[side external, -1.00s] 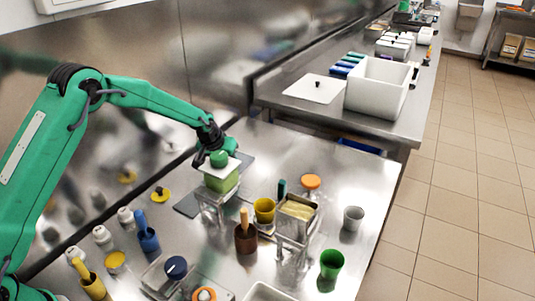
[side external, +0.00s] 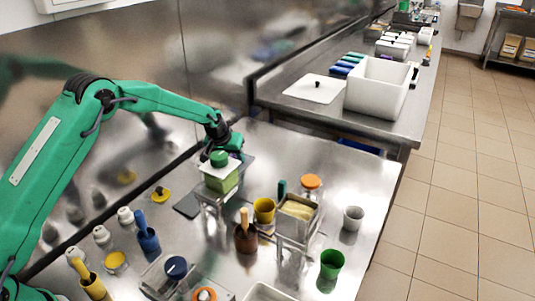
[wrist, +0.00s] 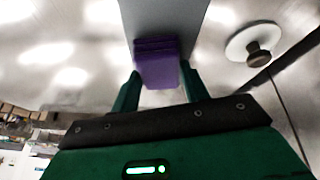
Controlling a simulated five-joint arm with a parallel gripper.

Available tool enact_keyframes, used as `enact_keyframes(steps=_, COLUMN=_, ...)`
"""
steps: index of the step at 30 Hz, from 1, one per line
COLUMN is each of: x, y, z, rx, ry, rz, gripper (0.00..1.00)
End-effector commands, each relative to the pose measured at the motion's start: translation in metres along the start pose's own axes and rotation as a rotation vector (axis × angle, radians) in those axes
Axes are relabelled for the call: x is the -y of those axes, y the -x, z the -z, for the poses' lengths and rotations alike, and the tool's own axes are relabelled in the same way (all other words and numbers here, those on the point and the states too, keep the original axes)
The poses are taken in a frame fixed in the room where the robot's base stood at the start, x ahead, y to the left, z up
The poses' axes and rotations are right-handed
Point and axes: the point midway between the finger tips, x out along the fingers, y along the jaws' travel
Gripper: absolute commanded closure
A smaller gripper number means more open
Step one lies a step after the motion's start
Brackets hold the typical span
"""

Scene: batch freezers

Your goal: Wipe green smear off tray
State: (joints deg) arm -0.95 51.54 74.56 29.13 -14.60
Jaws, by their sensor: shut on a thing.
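My gripper (side external: 232,152) is over the back of the near steel table, just behind a green container with a white lid. In the wrist view its two green fingers (wrist: 160,88) are shut on a purple block (wrist: 157,65), perhaps a sponge. The block is at a grey flat surface (wrist: 165,18), probably the tray. In the side view a grey tray (side external: 245,165) shows partly behind the container. I cannot tell whether the block touches it. No green smear can be made out; the block, gripper and container hide part of the tray.
The green container (side external: 221,182) with its white lid stands close in front of my gripper. The table's back right is clear.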

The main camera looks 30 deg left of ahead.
Motion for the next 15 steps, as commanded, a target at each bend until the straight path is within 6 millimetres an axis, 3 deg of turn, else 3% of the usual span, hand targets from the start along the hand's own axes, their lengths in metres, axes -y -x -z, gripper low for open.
enact_keyframes(steps=15, x=-0.001, y=0.009, z=0.004, rx=0.001, ry=0.000, rz=0.000, gripper=0.77)
